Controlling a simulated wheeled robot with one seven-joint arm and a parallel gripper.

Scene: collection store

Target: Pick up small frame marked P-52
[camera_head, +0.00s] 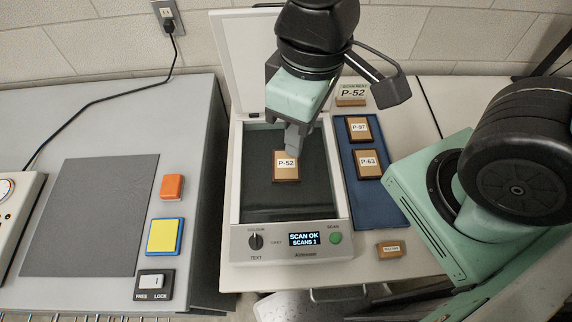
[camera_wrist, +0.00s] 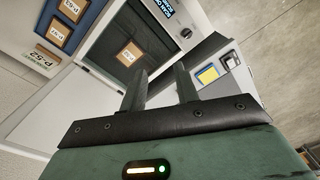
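The small frame marked P-52 (camera_head: 286,174) has a brown border and a white label. It lies on the dark glass of the open scanner (camera_head: 235,190). The frame also shows in the wrist view (camera_wrist: 129,57), beyond the tip of the left finger. My gripper (camera_head: 297,146) is over the glass at the frame's upper edge in the head view. In the wrist view my gripper's two fingers (camera_wrist: 160,76) stand apart with nothing between them. I cannot tell the exact height of the fingertips above the glass.
The scanner screen (camera_head: 304,239) reads "SCAN OK, SCANS 1". A blue tray (camera_head: 375,205) at right holds frames P-97 (camera_head: 358,128) and P-63 (camera_head: 368,164). A P-52 sign (camera_head: 352,93) stands behind. The scanner lid (camera_head: 240,60) is raised.

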